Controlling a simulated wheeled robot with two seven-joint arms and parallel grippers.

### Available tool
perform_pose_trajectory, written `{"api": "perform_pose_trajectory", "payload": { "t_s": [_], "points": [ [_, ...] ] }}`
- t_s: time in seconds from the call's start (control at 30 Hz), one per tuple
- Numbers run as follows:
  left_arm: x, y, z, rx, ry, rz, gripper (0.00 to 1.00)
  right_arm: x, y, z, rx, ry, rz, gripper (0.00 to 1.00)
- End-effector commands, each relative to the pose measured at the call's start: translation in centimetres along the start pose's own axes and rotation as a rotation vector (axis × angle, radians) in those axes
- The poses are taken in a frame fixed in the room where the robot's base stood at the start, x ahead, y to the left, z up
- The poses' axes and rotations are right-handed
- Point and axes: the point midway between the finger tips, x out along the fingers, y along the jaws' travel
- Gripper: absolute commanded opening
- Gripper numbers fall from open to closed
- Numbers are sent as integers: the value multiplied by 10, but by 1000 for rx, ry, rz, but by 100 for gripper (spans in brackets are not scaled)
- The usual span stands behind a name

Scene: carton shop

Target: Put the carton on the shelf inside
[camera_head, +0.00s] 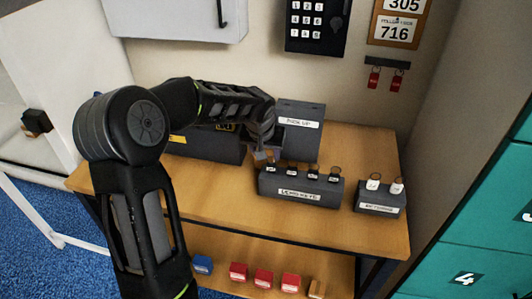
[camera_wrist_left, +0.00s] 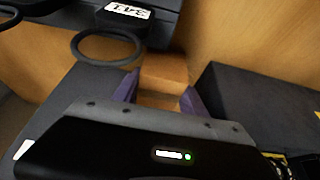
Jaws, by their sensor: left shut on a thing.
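My left gripper (camera_head: 265,156) is over the tabletop, between the dark box at its left and the labelled grey box at its right. In the left wrist view its purple fingers (camera_wrist_left: 160,95) are shut on a small plain brown carton (camera_wrist_left: 165,70). In the head view the carton (camera_head: 260,156) is mostly hidden by the gripper. A lower shelf (camera_head: 220,286) under the table holds a blue box, several red boxes and another brown one. My right gripper is not in view.
A grey key rack (camera_head: 300,187) and a smaller rack with white-tagged keys (camera_head: 380,196) stand on the wooden table (camera_head: 230,205). A labelled grey box (camera_head: 303,135) stands behind. Teal lockers (camera_head: 480,240) are at right, a white wall cabinet (camera_head: 180,18) above. The table's front left is clear.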

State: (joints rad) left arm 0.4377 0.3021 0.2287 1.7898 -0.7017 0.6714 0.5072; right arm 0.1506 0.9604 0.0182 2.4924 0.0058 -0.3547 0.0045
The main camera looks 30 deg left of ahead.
Motion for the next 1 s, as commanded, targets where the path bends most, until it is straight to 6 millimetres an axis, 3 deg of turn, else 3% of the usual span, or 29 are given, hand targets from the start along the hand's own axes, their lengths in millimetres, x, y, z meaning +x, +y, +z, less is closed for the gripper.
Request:
{"api": "perform_pose_trajectory", "payload": {
  "t_s": [0.47, 0.5, 0.73, 1.0],
  "points": [
    [12, 0, 5, 0, 2, 1, 9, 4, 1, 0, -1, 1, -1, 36],
    [10, 0, 4, 0, 2, 1, 52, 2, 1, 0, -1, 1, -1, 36],
    [10, 0, 4, 0, 1, 1, 71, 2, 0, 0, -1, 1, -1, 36],
    [10, 0, 4, -1, 1, 1, 71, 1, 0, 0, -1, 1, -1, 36]
  ]
}}
